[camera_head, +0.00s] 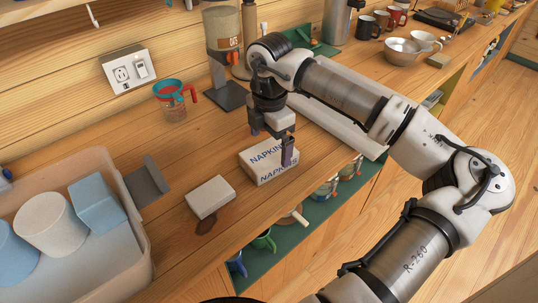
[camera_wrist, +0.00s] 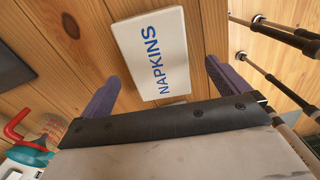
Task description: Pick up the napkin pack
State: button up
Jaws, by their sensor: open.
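The napkin pack (camera_head: 260,166) is a white box with blue "NAPKINS" lettering, lying on the wooden counter near its front edge. In the wrist view the pack (camera_wrist: 151,50) lies between and beyond the two purple fingers, apart from both. My gripper (camera_head: 273,150) is above the pack in the head view, with one finger in front of part of it. In the wrist view my gripper (camera_wrist: 160,82) is open and empty. The far finger is partly hidden in the head view.
A plain whitish block (camera_head: 210,197) lies left of the pack. A measuring cup (camera_head: 174,100) and an oats dispenser (camera_head: 224,50) stand behind. A translucent bin (camera_head: 138,272) is at left. Mugs sit on the shelf (camera_head: 283,238) below. Bowls (camera_head: 402,51) stand farther right.

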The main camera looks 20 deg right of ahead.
aim_at(269, 152)
jog(key=shift+w+f+p, duration=0.15)
jog(key=shift+f+p, duration=1.1)
jog(key=shift+f, duration=1.5)
jog(key=c, duration=1)
jog(key=shift+c, duration=0.3)
jog(key=shift+r, duration=0.15)
